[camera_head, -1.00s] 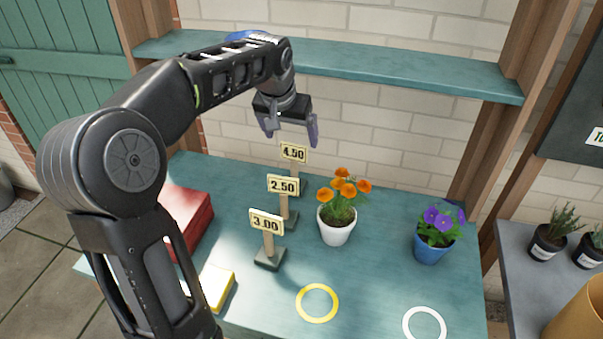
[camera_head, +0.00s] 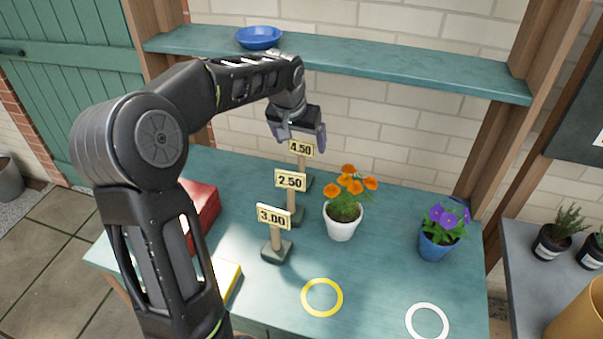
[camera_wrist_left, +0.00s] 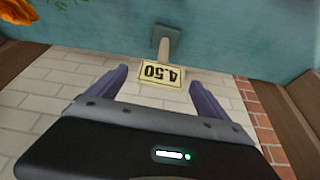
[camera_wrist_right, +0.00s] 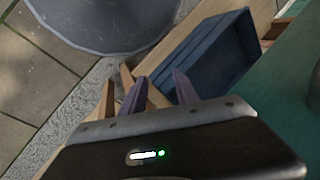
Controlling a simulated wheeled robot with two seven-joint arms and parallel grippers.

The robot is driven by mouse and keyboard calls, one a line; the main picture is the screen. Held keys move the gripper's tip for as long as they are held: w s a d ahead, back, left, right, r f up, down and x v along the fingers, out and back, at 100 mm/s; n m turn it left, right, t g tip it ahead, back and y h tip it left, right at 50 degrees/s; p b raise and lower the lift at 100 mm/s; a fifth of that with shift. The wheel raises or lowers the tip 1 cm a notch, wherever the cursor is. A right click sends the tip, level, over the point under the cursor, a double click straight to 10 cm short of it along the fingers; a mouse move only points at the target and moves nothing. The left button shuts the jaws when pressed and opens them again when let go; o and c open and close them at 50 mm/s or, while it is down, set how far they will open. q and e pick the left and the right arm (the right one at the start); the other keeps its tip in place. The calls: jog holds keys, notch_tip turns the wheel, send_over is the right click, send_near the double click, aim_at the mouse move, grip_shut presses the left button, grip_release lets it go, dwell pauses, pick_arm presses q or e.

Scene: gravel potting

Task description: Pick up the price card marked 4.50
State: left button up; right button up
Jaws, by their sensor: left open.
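The price card marked 4.50 (camera_head: 301,149) is a cream plate with dark figures on a wooden post, the farthest of three price cards on the teal table. In the left wrist view the 4.50 card (camera_wrist_left: 162,74) appears upside down between my left gripper's fingertips (camera_wrist_left: 158,79). In the head view my left gripper (camera_head: 299,143) is open, pointing down just above and around the card's top; contact cannot be told. My right gripper (camera_wrist_right: 160,77) is only in its wrist view, with a gap between its fingers and nothing held.
The 2.50 card (camera_head: 290,181) and 3.00 card (camera_head: 273,216) stand nearer. An orange-flowered white pot (camera_head: 342,227) and purple-flowered blue pot (camera_head: 437,246) stand right. A shelf (camera_head: 400,68) with a blue bowl (camera_head: 259,37) runs behind. A blue crate (camera_wrist_right: 205,60) is near my right gripper.

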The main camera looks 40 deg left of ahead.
aim_at(301, 143)
pick_arm(q)
jog(key=shift+x, duration=1.6)
jog(key=shift+r, duration=0.1)
grip_shut()
